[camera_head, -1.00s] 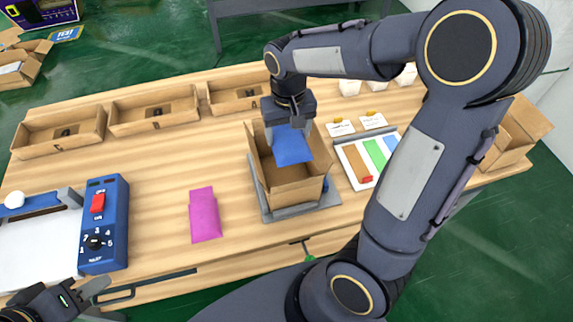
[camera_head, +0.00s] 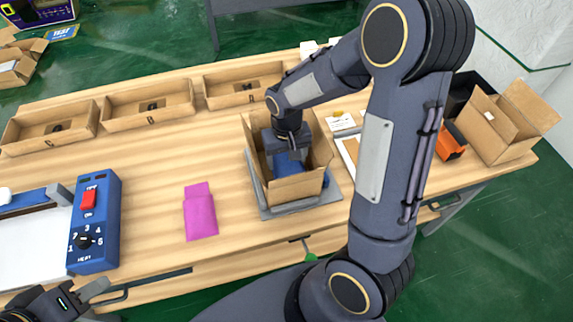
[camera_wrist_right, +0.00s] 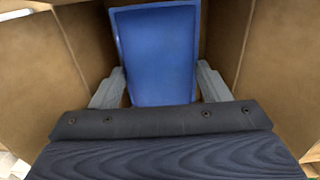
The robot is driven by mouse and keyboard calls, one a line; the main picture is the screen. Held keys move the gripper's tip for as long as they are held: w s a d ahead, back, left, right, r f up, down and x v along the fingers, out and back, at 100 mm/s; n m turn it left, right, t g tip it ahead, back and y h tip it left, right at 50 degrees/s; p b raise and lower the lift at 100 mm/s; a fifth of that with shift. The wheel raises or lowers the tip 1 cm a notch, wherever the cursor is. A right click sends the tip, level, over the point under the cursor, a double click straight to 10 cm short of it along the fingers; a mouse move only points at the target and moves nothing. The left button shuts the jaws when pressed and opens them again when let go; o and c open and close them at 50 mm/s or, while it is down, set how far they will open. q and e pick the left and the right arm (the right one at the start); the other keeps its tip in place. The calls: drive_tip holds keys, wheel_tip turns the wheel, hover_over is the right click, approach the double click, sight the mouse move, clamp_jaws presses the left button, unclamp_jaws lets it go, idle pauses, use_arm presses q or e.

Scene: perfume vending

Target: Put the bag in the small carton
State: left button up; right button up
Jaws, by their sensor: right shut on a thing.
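The small carton (camera_head: 297,190) stands open on a grey plate near the middle of the table, flaps up. My right gripper (camera_head: 288,160) reaches down inside it and is shut on the blue bag (camera_head: 291,164). In the right wrist view, the blue bag (camera_wrist_right: 157,55) sits between the two grey fingers (camera_wrist_right: 160,88), with the brown carton walls (camera_wrist_right: 275,60) on both sides. Whether the bag touches the carton floor is hidden. My left gripper (camera_head: 88,298) is at the lower left, away from the carton; its fingers are only partly seen.
A pink bag (camera_head: 200,211) lies left of the carton. A blue heat-control box (camera_head: 95,222) stands further left. Several shallow open boxes (camera_head: 150,104) line the back edge. A larger open carton (camera_head: 500,125) and an orange item (camera_head: 449,142) are at right.

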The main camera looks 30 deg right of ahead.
wheel_tip(320, 180, down, 4)
drive_tip(key=shift+r, duration=0.15)
drive_tip(key=shift+f+b, duration=0.55)
drive_tip(key=shift+f, duration=0.05)
drive_tip(key=o, duration=1)
drive_tip(key=shift+r, duration=0.1)
